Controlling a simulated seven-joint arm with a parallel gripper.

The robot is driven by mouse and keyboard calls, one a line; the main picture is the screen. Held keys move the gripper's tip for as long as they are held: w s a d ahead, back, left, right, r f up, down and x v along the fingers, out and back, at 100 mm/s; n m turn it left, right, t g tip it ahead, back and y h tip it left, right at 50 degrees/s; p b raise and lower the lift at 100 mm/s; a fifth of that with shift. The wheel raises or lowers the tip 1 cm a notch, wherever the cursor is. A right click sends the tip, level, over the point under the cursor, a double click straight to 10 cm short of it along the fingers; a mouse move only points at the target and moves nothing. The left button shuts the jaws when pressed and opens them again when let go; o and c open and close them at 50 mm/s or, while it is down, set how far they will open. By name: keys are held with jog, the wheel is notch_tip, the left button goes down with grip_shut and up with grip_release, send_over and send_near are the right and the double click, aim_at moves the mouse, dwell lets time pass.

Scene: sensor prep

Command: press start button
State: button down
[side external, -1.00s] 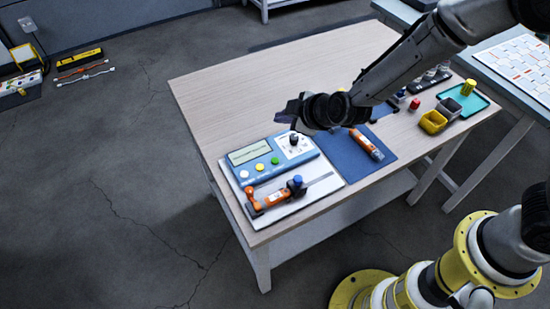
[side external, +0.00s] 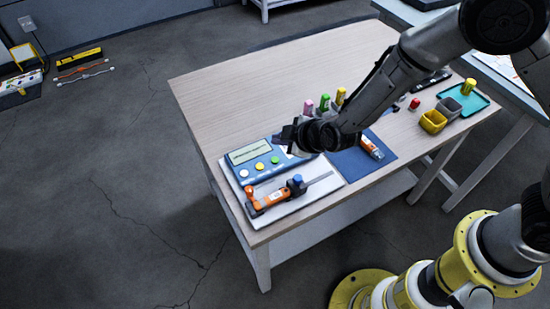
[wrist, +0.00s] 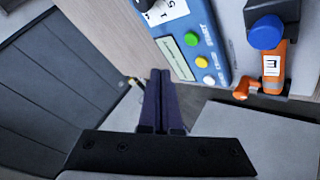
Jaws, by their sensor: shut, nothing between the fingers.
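The blue control panel (side external: 249,164) lies on the table with a screen (side external: 249,152) and white (side external: 244,173), yellow (side external: 260,166) and green (side external: 275,160) buttons. In the wrist view the green (wrist: 191,39), yellow (wrist: 202,62) and white (wrist: 209,79) buttons lie right of my fingers. I cannot read which label says start. My gripper (side external: 283,137) is above the panel's far right part, hiding the dial there in the side view. In the wrist view its purple fingers (wrist: 160,74) are together and empty, apart from the buttons in the picture.
An orange clamp-like fixture (side external: 270,199) with a blue knob (side external: 297,180) sits on the white plate before the panel. A blue mat (side external: 347,166) holds an orange tool (side external: 370,147). Several coloured bottles stand behind my arm. Yellow (side external: 433,121) and grey bins stand right.

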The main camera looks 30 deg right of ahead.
aim_at(279, 164)
jog(key=shift+f, duration=2.45)
jog(key=shift+f, duration=0.15)
jog(key=shift+f, duration=0.25)
jog(key=shift+f, duration=0.4)
dwell(0.9)
jog(key=shift+r, duration=0.8)
jog(key=shift+r, duration=0.1)
jog(key=shift+r, duration=2.45)
jog(key=shift+d, duration=0.1)
